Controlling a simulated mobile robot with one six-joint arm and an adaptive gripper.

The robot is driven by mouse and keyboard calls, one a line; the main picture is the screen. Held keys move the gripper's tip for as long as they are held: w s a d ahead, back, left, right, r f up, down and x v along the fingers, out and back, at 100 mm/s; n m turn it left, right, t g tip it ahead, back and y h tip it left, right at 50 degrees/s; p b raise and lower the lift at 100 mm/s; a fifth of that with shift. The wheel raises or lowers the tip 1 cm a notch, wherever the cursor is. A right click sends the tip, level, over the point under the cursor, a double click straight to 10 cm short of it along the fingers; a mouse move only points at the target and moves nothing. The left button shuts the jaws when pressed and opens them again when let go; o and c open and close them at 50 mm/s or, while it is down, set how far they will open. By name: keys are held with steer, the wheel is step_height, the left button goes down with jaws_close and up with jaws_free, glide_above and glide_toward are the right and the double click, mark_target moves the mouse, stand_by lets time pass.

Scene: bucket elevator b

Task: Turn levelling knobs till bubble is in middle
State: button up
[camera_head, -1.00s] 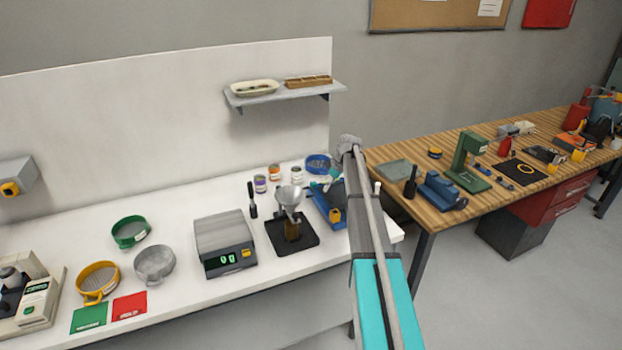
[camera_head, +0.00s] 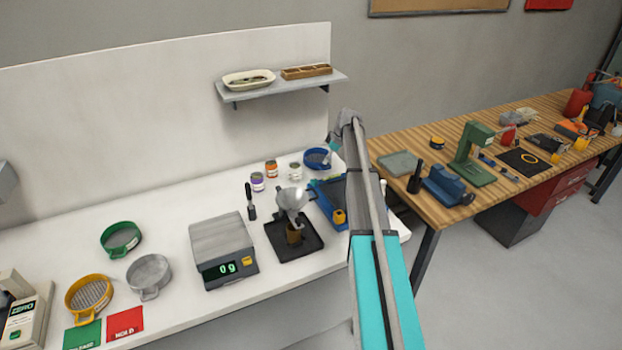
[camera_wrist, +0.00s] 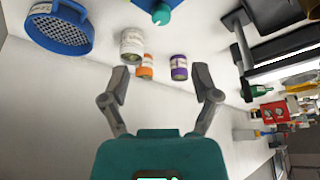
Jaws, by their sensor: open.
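A grey balance (camera_head: 222,240) with a lit display stands on the white bench. To its right is a blue apparatus (camera_head: 325,195) with a yellow-orange knob (camera_head: 339,216) at its front, partly behind my arm. Part of a blue object with a teal rounded knob (camera_wrist: 161,13) shows at the top of the wrist view. I cannot tell which parts are the levelling knobs, and no bubble is visible. My gripper (camera_wrist: 162,82) is open and empty above the bench, its fingers apart, with small jars beyond them. In the head view my arm hides most of it.
Jars, including a purple-labelled one (camera_head: 257,182), and a blue sieve (camera_head: 317,158) stand at the back. A funnel stand (camera_head: 292,225) is between balance and blue apparatus. Sieves and red and green cards lie left. A shelf (camera_head: 282,85) overhangs; a wooden bench (camera_head: 400,150) stands right.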

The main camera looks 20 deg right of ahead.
mark_target(315, 180)
steer(key=shift+a, duration=0.1)
stand_by(0.3)
steer(key=b+x, duration=1.1)
steer(key=shift+w+f, duration=0.15)
steer(key=shift+f, duration=0.2)
steer(key=shift+b+x, duration=0.9)
steer(key=shift+x, duration=0.15)
steer(key=shift+a+r, duration=0.15)
jaws_close()
steer(key=shift+m, duration=0.3)
